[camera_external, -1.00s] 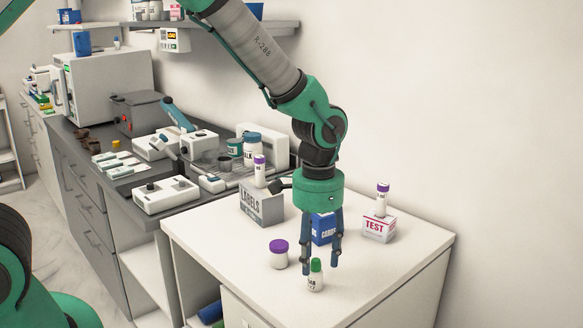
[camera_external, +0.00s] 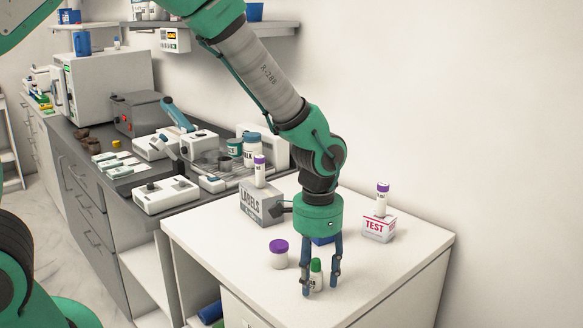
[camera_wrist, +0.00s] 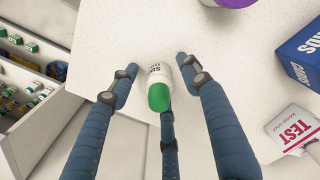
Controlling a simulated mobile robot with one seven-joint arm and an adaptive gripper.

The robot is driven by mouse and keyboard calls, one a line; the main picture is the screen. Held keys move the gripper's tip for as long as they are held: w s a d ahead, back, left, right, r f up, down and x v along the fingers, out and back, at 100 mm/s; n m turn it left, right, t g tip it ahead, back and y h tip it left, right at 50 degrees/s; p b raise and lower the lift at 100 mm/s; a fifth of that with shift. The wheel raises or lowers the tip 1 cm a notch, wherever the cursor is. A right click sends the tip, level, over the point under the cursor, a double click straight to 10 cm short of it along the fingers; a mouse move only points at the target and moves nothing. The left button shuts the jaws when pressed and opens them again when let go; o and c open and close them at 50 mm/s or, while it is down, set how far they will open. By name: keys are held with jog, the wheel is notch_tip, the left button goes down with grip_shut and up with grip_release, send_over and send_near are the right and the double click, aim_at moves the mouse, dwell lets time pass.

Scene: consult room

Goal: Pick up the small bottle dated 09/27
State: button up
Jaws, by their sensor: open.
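A small white bottle with a green cap (camera_external: 316,267) stands upright near the front of the white table. In the wrist view this green-capped bottle (camera_wrist: 159,92) is between my fingers, its label turned partly up; I cannot read a date on it. My gripper (camera_external: 320,288) is open, pointing down, with its fingers around the bottle near the table top. Gaps show between the bottle and the left and right fingers; I cannot tell whether the third finger touches it. Small purple-capped bottles stand on the LABELS box (camera_external: 262,204) and the TEST box (camera_external: 379,229), their dates unreadable.
A wider purple-capped jar (camera_external: 279,259) stands just left of my gripper. A blue CARDS box (camera_wrist: 302,52) is behind my gripper, mostly hidden in the external view. A dark counter with lab devices (camera_external: 166,194) lies to the left.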

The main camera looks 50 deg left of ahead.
aim_at(317, 259)
jog(key=c, duration=1.2)
jog(key=shift+r, duration=0.2)
jog(key=shift+r, duration=0.65)
notch_tip(317, 259, up, 2)
jog(key=shift+r+p, duration=0.15)
jog(key=shift+p, duration=0.35)
jog(key=s+a+r+p, duration=0.1)
jog(key=s+a, duration=0.2)
jog(key=s, duration=1.2)
jog(key=shift+s, duration=0.35)
